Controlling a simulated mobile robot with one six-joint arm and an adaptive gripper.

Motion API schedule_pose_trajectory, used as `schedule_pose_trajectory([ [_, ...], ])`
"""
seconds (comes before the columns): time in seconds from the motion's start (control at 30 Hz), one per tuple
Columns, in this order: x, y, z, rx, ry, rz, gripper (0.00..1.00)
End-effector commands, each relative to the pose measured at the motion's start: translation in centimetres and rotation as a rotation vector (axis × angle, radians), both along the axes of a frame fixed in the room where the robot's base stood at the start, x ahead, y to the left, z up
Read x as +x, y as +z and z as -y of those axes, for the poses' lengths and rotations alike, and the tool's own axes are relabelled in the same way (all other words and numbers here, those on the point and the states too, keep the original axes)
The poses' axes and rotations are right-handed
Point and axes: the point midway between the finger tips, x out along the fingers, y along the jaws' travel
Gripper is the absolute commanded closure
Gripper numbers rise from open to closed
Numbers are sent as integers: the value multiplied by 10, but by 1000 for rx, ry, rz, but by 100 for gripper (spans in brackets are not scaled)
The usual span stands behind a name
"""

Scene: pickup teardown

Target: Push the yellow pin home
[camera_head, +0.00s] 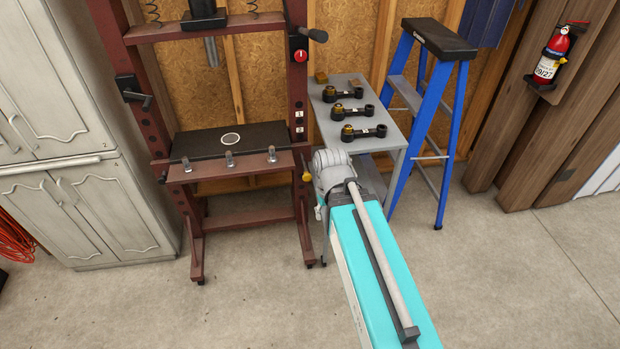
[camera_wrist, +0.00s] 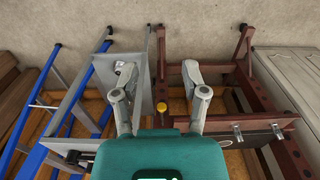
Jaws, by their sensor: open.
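The yellow pin (camera_head: 306,177) shows as a small yellow knob at the right post of the dark red press (camera_head: 297,100), just below the bed's right end. It also shows in the wrist view (camera_wrist: 161,107), near the lower middle, beside the press frame (camera_wrist: 188,100). How deep the pin sits I cannot tell. My gripper (camera_wrist: 157,72) is open and empty, its two grey fingers spread to either side of the pin in the wrist view. I see no contact with the pin. In the head view my arm hides most of the gripper.
A grey table (camera_head: 361,105) with several black parts stands right of the press. A blue stepladder (camera_head: 424,120) stands beyond it. Bolts (camera_head: 230,158) stick out at the press bed's front. Pale cabinets (camera_head: 75,150) stand left. The concrete floor before the press is clear.

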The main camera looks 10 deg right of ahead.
Motion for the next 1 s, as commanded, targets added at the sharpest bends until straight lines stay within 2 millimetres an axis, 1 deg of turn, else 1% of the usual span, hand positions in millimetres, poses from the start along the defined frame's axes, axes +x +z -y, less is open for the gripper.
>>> schedule_pose_trajectory([
  [0.2,0,0,0,0,0,0,43],
  [0.23,0,0,0,0,0,0,39],
  [0.3,0,-1,0,0,0,1,26],
  [0.4,2,-4,0,0,0,9,10],
  [0.57,10,-17,0,0,0,44,10],
  [0.67,19,-30,3,0,-6,86,10],
  [0.87,46,-64,3,0,-4,206,10],
  [1.0,68,-87,2,1,-3,306,10],
])
